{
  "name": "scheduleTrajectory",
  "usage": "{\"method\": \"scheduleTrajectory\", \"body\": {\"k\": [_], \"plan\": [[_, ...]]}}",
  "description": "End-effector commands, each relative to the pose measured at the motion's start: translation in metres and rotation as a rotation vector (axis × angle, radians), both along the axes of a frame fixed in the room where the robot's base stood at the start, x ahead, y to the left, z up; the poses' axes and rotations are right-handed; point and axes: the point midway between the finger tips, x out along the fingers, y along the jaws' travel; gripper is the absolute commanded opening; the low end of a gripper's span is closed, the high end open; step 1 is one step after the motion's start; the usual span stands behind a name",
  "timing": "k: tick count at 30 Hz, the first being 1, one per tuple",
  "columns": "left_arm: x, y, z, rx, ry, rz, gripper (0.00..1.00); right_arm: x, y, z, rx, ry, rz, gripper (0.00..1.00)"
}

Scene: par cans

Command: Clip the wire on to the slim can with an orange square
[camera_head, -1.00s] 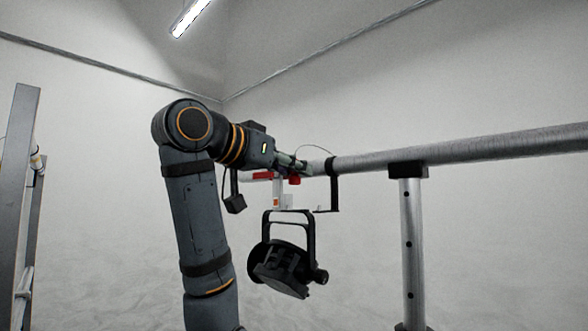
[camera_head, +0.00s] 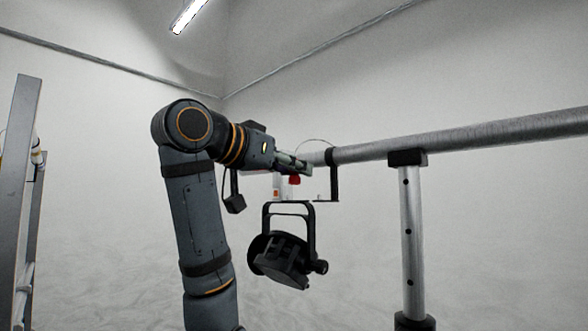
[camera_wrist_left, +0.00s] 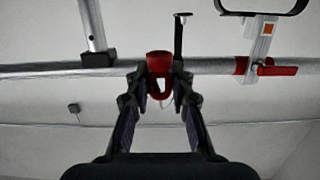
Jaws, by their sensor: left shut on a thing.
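The slim black can (camera_head: 283,262) hangs in a yoke below the horizontal pipe. An orange square (camera_head: 276,194) marks its pale clamp, which shows with a red lever in the left wrist view (camera_wrist_left: 267,28). My left gripper (camera_head: 303,168) is at the pipe, just above the can's yoke. In the left wrist view its fingers (camera_wrist_left: 160,82) are shut on a red clip (camera_wrist_left: 158,66), and a thin pale wire loop hangs around it. A thin wire (camera_head: 316,141) arcs above the gripper in the head view. My right gripper is not in view.
The horizontal pipe (camera_head: 465,141) runs to the right and rests on a metal post (camera_head: 410,230). A black bracket (camera_head: 333,178) hangs from the pipe beside the can. A metal ladder-like frame (camera_head: 18,190) stands at far left.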

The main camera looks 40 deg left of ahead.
Motion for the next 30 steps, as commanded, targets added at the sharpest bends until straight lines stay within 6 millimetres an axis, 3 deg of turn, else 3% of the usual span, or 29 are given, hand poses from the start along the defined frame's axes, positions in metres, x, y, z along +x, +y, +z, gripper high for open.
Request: {"method": "scheduleTrajectory", "body": {"k": [30], "plan": [[0.037,0.035,-0.001,-0.001,0.002,0.0,0.0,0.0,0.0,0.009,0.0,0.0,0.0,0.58]]}}
